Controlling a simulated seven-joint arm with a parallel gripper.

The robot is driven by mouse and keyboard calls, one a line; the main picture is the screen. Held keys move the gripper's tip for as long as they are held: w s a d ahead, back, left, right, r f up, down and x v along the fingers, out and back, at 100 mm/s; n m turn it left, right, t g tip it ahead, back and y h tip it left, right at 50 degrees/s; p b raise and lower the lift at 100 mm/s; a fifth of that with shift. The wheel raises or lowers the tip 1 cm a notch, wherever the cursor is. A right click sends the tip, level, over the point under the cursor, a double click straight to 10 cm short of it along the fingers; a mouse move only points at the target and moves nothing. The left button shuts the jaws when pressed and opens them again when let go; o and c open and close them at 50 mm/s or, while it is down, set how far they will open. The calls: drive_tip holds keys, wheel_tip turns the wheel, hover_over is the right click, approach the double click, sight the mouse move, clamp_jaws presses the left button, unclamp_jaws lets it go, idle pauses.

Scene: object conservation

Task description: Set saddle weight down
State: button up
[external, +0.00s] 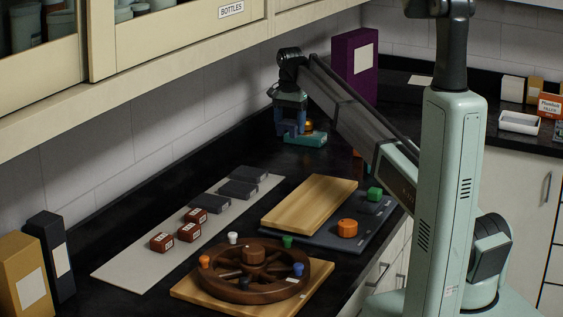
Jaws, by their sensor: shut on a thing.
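My gripper (290,119) is at the back of the counter, pointing down, near the left of the purple box.
A grey mat (128,262) holds red labelled blocks (188,232) and dark blocks (237,189). A spoked wooden wheel (253,270) with coloured pegs lies in front. A wooden board (310,204), an orange cylinder (347,228) and a green block (375,194) sit on a dark tray (325,243).

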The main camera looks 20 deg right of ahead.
sight(290, 122)
drive_tip(key=shift+f, duration=3.95)
drive_tip(key=shift+f, duration=0.15)
drive_tip(key=o, duration=1.3)
wheel_tip(290, 122, up, 12)
drive_tip(key=shift+r, duration=0.15)
